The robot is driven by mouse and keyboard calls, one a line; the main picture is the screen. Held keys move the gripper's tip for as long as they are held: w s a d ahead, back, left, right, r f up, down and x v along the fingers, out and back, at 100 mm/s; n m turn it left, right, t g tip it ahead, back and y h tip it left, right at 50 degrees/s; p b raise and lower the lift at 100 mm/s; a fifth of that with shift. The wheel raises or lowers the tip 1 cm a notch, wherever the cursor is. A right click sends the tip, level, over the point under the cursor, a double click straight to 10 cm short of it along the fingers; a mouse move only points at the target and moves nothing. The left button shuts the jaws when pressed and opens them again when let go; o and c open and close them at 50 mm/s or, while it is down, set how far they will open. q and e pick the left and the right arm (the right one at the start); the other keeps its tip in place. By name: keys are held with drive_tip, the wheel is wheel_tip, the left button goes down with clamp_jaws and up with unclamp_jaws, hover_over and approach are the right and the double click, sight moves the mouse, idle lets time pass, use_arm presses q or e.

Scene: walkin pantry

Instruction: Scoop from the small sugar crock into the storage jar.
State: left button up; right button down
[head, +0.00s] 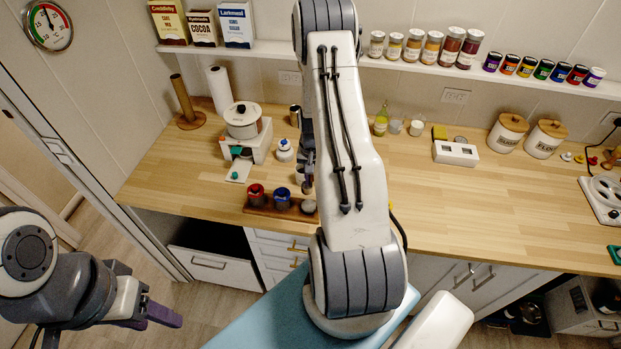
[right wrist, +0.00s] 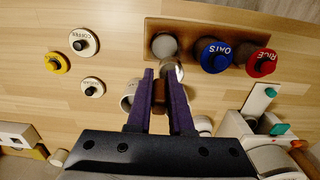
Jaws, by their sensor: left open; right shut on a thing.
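My right gripper (right wrist: 163,80) is shut on a brown handle (right wrist: 158,100), apparently the scoop's. A shiny metal part (right wrist: 174,72) shows beyond the fingertips, beside the tray. What it holds cannot be seen. A white round crock (right wrist: 127,98), likely the sugar crock, is partly hidden by the left finger; it also shows in the head view (head: 300,174). An open grey-looking jar (right wrist: 163,46), likely the storage jar, stands at the tray's end, just beyond the fingertips. In the head view, my right gripper (head: 307,184) is above the counter. My left gripper (head: 163,308) is open, empty, away from the counter.
The wooden tray (right wrist: 200,26) also holds a blue-lidded OATS jar (right wrist: 215,56) and a red-lidded RICE jar (right wrist: 261,57). Round lidded items, one marked COFFEE (right wrist: 83,42), lie left. A white dispenser (head: 243,122) stands at the back.

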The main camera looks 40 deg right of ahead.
idle(0.3)
drive_tip(key=shift+r, duration=3)
